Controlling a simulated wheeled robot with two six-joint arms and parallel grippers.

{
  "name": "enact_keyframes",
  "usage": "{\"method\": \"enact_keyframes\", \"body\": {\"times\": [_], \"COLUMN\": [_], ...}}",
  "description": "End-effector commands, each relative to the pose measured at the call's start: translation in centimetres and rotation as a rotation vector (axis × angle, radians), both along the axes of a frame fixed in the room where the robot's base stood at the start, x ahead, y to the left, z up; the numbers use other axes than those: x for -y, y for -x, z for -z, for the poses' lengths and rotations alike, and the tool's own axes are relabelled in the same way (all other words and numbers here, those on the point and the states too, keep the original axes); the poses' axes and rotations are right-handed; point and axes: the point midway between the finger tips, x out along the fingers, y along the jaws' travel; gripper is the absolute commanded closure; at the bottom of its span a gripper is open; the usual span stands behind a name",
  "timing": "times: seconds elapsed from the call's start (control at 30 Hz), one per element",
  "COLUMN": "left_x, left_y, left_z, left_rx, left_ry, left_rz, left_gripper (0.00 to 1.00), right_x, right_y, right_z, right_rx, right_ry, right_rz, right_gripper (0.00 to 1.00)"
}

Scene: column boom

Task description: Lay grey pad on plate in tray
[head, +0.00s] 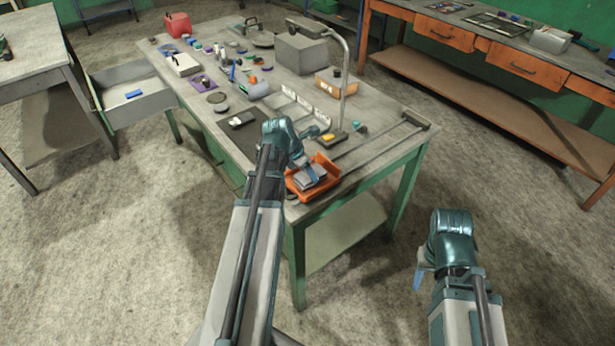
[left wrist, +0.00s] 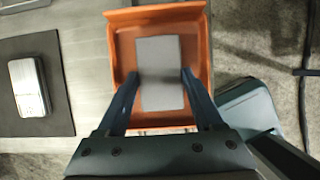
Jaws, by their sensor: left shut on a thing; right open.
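The orange tray (head: 328,186) sits at the near right corner of the green-legged table. It also shows in the left wrist view (left wrist: 124,50). My left gripper (head: 311,171) is over the tray, pointing down into it. In the left wrist view its fingers (left wrist: 161,82) are shut on the long sides of the flat grey pad (left wrist: 159,57). The pad lies within the tray's outline; whether it touches what is under it I cannot tell. The plate is not clearly visible beneath the pad. My right gripper (head: 419,281) is open and empty, over the floor right of the table.
A dark mat (head: 257,142) with a silver case (left wrist: 27,87) lies left of the tray. A bent lamp-like post (head: 346,80) stands behind it. Rails (head: 375,137) lie at right. Small objects crowd the table's far half. An open drawer (head: 140,104) sticks out left.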

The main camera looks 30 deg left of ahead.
Motion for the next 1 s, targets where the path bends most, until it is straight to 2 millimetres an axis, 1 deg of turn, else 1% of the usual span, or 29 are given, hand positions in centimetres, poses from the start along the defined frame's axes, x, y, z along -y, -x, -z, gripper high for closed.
{"method": "enact_keyframes", "body": {"times": [0.2,0.33,0.37,0.5,0.53,0.83,1.0], "left_x": [-0.01,-0.02,-0.02,-0.02,-0.02,-0.01,-0.03], "left_y": [0.01,0.01,0.01,0.02,0.02,0.02,0.08], "left_z": [-0.13,0.3,0.28,0.16,0.16,0.11,-0.51], "left_rx": [0.0,0.0,0.0,0.0,0.0,0.0,0.0], "left_ry": [0.0,0.0,0.0,0.0,0.0,0.0,0.0], "left_rz": [0.0,0.0,0.0,0.0,0.0,0.0,0.0], "left_gripper": [0.84,0.84,0.3,0.05,0.02,0.02,0.02], "right_x": [0.0,0.0,0.0,0.0,0.0,0.0,0.0], "right_y": [0.0,0.0,0.0,0.0,0.0,0.01,0.0], "right_z": [-0.12,0.31,0.28,0.16,0.16,0.11,-0.51], "right_rx": [0.0,0.0,0.0,0.0,0.0,0.0,0.0], "right_ry": [0.0,0.0,0.0,0.0,0.0,0.0,0.0], "right_rz": [0.0,0.0,0.0,0.0,0.0,0.0,0.0], "right_gripper": [0.5,0.5,0.5,0.5,0.5,0.5,0.5]}}
